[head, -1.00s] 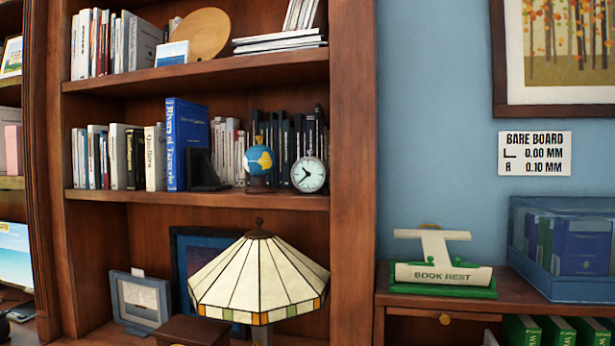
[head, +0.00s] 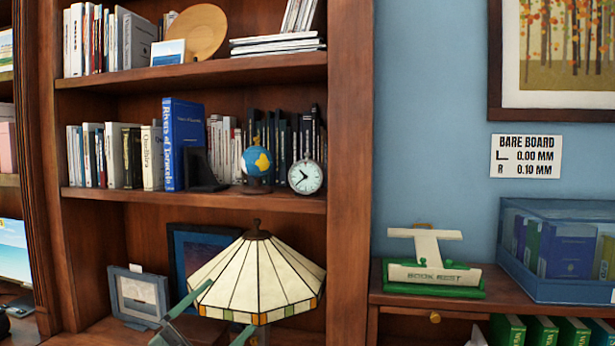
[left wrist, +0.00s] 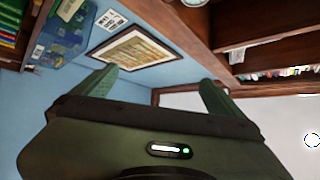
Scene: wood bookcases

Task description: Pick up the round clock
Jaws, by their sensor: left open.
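I cannot make out the clock for certain in the left wrist view. My right gripper is not seen.
A leaded-glass lamp (head: 257,270) stands below the clock's shelf. Dark books (head: 283,140) stand behind the clock. The bookcase's upright post (head: 348,170) is close to its right. A green and white book rest (head: 435,270) and a blue clear box (head: 545,285) are at the right.

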